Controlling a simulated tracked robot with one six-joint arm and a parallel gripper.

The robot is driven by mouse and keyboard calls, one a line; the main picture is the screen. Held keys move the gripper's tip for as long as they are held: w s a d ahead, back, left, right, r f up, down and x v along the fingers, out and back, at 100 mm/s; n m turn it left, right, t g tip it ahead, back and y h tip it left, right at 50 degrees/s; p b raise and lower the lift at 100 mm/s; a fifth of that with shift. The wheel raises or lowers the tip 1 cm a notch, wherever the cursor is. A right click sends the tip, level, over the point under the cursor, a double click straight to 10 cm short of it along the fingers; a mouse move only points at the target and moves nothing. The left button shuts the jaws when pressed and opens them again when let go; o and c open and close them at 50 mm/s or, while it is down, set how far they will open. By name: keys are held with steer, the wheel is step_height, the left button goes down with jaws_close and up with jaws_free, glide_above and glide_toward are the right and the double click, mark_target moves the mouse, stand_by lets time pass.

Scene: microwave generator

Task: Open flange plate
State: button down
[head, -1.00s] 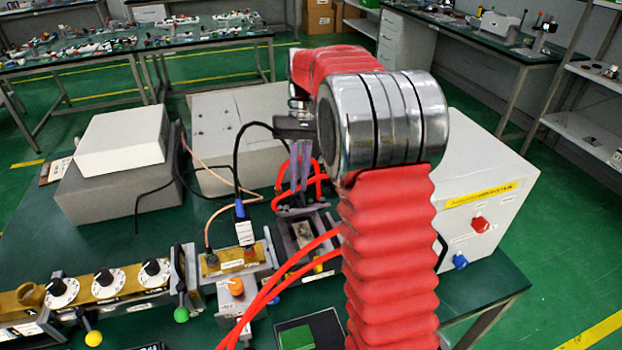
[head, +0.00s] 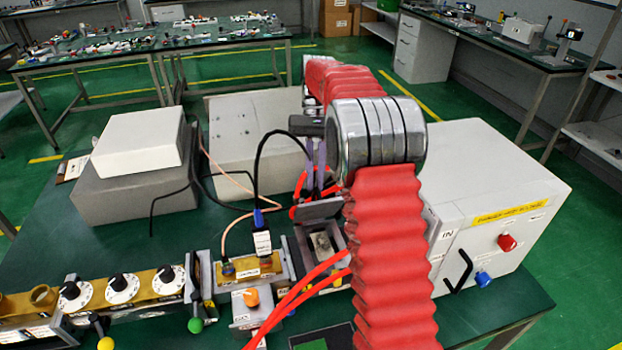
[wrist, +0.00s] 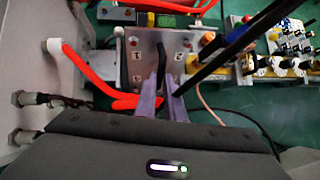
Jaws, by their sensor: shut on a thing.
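The flange plate (head: 320,208) is a small grey plate at the waveguide block (head: 322,243), right of the orange-knob unit. In the wrist view, the grey plate (wrist: 140,48) shows number labels and a thin black handle (wrist: 162,62). My gripper (head: 316,190) comes down from above with its purple fingers at the plate. In the wrist view, my gripper (wrist: 161,90) is shut on the black handle between its fingertips. My red arm hides part of the plate's right side in the head view.
A white generator box (head: 490,215) with red and blue knobs stands right. Red tubes (head: 300,300) run in front of the block. A blue-topped cable (head: 259,218) rises left of it. Dial units (head: 120,288) line the left front. Grey boxes (head: 140,165) stand behind.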

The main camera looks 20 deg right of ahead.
steer(key=shift+w+a, duration=0.15)
steer(key=c, duration=1.8)
jaws_free()
steer(key=shift+c, duration=0.2)
steer(key=shift+c, duration=0.7)
